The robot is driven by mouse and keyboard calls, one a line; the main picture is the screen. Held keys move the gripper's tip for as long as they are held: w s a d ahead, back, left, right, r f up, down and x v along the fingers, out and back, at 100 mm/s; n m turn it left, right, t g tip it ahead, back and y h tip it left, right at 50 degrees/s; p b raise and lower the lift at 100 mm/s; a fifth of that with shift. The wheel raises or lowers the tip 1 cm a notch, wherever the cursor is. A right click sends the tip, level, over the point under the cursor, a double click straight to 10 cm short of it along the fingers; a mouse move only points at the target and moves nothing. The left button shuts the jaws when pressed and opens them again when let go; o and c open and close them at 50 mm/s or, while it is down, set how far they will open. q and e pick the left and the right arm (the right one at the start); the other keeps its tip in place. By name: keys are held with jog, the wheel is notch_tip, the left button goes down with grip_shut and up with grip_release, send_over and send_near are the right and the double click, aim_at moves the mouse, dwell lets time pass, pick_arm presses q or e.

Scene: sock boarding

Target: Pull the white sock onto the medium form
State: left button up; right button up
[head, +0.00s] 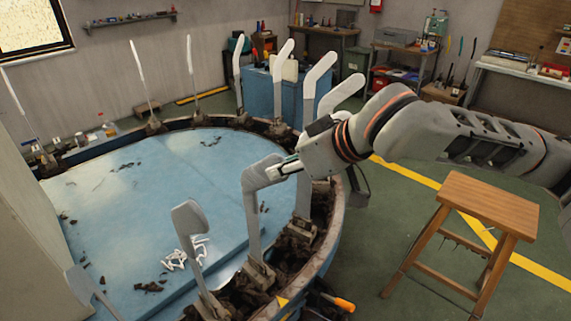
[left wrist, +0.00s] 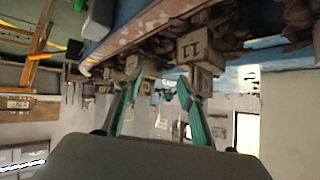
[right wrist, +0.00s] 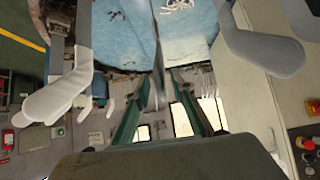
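My right gripper (head: 282,168) reaches from the right to the bent top of a grey form (head: 251,215) at the near right rim of the round table. In the right wrist view its green fingers (right wrist: 158,80) stand apart, with a thin upright edge of a form between them; I cannot tell if they touch it. Forms behind it have whitish tops, such as one form (head: 318,75). I cannot tell which cover is the white sock, or which form is the medium one. My left gripper (left wrist: 158,85) is open and empty, outside the head view.
Several forms stand around the rim of the blue round table (head: 130,200). White scraps (head: 186,253) lie on its top. A grey form (head: 190,220) stands close on the near left. A wooden stool (head: 488,200) stands on the floor at right.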

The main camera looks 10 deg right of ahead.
dwell(0.3)
jog(key=v, duration=1.2)
